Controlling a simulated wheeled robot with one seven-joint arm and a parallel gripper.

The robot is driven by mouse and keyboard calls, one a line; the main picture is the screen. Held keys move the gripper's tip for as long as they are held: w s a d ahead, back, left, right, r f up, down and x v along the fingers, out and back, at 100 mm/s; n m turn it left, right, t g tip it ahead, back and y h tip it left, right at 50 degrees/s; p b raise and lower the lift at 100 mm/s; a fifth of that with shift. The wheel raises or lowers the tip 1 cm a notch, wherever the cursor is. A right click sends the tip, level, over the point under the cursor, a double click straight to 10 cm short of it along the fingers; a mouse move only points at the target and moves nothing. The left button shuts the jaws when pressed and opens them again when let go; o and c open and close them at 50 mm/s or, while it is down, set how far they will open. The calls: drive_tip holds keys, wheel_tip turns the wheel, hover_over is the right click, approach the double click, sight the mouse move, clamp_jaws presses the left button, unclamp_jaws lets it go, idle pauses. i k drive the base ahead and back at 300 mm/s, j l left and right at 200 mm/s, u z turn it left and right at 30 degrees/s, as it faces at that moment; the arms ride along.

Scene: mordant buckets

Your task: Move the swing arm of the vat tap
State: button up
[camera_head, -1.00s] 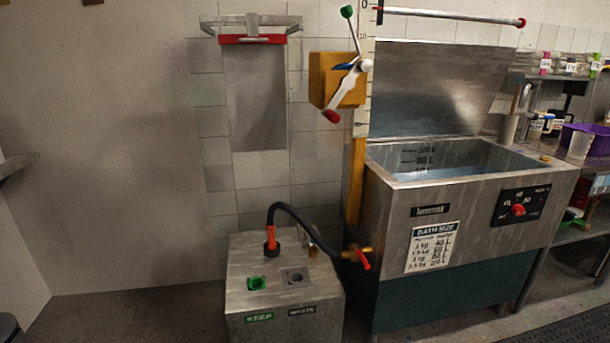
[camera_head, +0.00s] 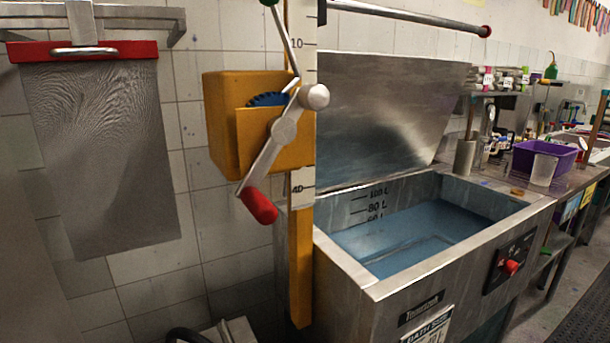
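The steel vat (camera_head: 455,262) stands open at centre right, with bluish liquid inside and volume marks on its inner wall. A slim upright metal fitting (camera_head: 491,121) shows behind its right end; it may be a tap with a swing arm, but it is too small to tell. The brass tap with a red lever, seen earlier low on the vat's left side, is outside the present view. My gripper is not in view.
A yellow crank box (camera_head: 228,110) with a red-handled crank (camera_head: 262,165) is on a yellow post left of the vat. A grey sheet (camera_head: 100,160) hangs from a red bar. A purple bin (camera_head: 545,160) stands on the right-hand bench. The raised lid (camera_head: 390,105) stands behind the vat.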

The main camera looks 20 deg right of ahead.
sight(489, 104)
drive_tip(key=i+l+z, duration=0.4)
drive_tip(key=i+l, duration=0.3)
drive_tip(key=i, duration=0.05)
